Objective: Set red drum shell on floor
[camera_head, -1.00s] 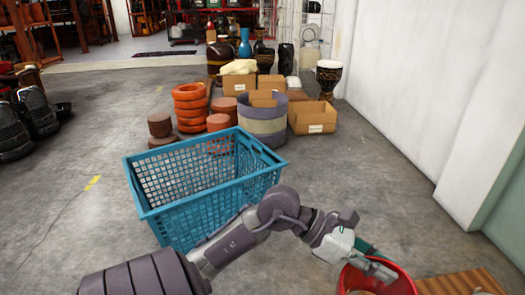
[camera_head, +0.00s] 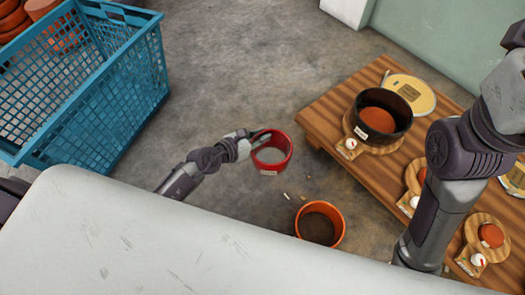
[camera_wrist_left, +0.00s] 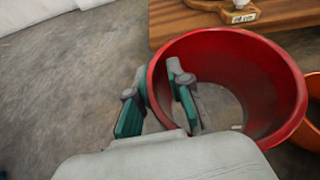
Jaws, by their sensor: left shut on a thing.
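The red drum shell (camera_head: 288,150) is an open ring with a small white label, left of the wooden table in the head view. My left gripper (camera_head: 262,137) is shut on its rim at the upper left. In the left wrist view one finger of the gripper (camera_wrist_left: 158,105) is outside the wall and the other inside the red drum shell (camera_wrist_left: 245,62). Grey floor (camera_head: 235,90) shows through the shell's open middle. I cannot tell whether its lower edge touches the floor. My right arm stands at the right; its gripper is out of view.
An orange drum shell (camera_head: 333,226) stands on the floor just below and right. The wooden table (camera_head: 335,110) bears a black shell (camera_head: 402,108), discs and small parts. A blue crate (camera_head: 120,95) is at upper left. Small scraps lie nearby.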

